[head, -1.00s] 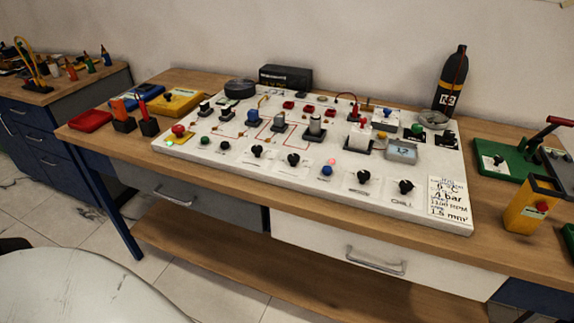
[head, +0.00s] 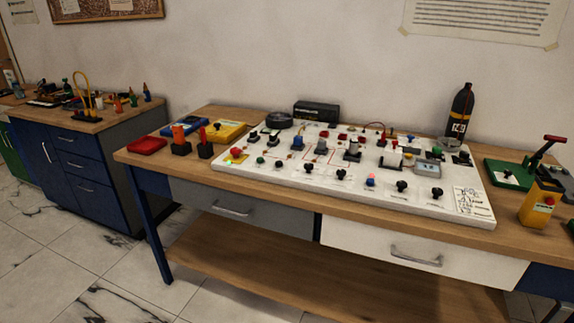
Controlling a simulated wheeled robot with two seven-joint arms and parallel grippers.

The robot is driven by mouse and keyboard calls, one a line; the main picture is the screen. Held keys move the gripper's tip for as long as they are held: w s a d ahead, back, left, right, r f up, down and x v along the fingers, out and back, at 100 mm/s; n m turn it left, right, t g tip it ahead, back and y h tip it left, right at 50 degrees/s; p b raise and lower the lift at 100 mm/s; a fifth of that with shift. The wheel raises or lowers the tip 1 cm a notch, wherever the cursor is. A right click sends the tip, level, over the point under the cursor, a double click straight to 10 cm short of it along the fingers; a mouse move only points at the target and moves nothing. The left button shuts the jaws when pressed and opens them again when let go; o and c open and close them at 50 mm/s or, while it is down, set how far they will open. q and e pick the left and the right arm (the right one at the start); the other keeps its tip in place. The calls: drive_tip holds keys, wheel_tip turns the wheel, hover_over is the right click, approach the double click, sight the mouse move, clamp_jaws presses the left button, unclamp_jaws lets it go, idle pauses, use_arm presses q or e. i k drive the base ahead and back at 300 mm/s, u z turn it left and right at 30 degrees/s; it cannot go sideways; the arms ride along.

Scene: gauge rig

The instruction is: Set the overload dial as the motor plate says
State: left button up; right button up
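A white gauge rig board (head: 345,190) lies on the wooden bench. It carries several black knobs along its front edge, among them one at the middle (head: 341,174), one further right (head: 402,186) and one at the right end (head: 437,192). Their labels are too small to read, so I cannot tell which is the overload dial. A white card (head: 470,200) with handwritten black lines lies at the board's right front corner; its text is not legible now. No motor plate can be made out for certain. Neither of my grippers is in view.
The wooden bench (head: 290,208) has drawers and a lower shelf. A red tray (head: 147,145) and screwdriver holders stand left of the board. Tiled floor (head: 110,295) in front is clear.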

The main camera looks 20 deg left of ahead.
sight(341, 173)
drive_tip(key=u, duration=1.1)
drive_tip(key=i, duration=0.4)
drive_tip(key=z, duration=0.05)
